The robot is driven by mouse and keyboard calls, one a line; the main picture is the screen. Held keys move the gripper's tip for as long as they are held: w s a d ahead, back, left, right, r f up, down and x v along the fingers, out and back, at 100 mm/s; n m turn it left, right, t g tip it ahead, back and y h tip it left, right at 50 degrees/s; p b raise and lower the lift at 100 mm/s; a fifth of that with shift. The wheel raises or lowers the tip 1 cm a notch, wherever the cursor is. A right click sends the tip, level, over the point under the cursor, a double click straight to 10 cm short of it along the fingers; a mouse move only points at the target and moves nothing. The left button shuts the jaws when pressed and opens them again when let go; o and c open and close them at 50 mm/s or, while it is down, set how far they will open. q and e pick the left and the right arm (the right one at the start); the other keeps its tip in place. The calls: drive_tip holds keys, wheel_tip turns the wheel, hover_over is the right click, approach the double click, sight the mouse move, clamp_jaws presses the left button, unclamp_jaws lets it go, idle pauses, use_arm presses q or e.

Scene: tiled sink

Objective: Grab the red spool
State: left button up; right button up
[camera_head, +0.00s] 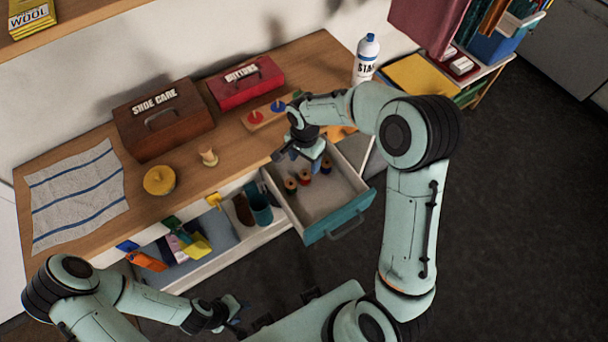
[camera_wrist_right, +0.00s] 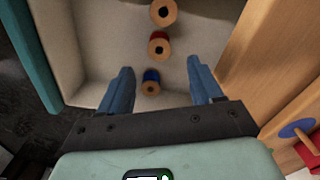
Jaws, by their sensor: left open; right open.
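The red spool (camera_wrist_right: 158,45), with light wooden ends, stands in an open drawer (camera_head: 335,200). It is the middle of three spools in a row and also shows in the head view (camera_head: 303,178). A blue spool (camera_wrist_right: 151,82) is on the side nearer my right gripper. Another spool (camera_wrist_right: 163,12) with a wooden end is on the far side, its thread colour hard to tell. My right gripper (camera_wrist_right: 160,66) is open and empty above the drawer; in its wrist view the blue spool shows between the fingers and the red one just beyond. My left gripper (camera_head: 238,308) is open, low before the bench.
The drawer has a teal front (camera_head: 340,218) and pale walls around the spools. A wooden board (camera_head: 268,115) with red and blue pieces sits on the worktop near my right arm. A white bottle (camera_head: 366,60), red box (camera_head: 245,82) and brown box (camera_head: 162,120) stand behind.

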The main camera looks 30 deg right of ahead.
sight(305, 174)
wheel_tip(305, 174, down, 3)
drive_tip(key=shift+w+f, duration=0.1)
drive_tip(key=shift+w, duration=0.05)
wheel_tip(305, 174, down, 5)
drive_tip(key=shift+f, duration=0.15)
drive_tip(key=shift+s, duration=0.2)
drive_tip(key=c, duration=1.1)
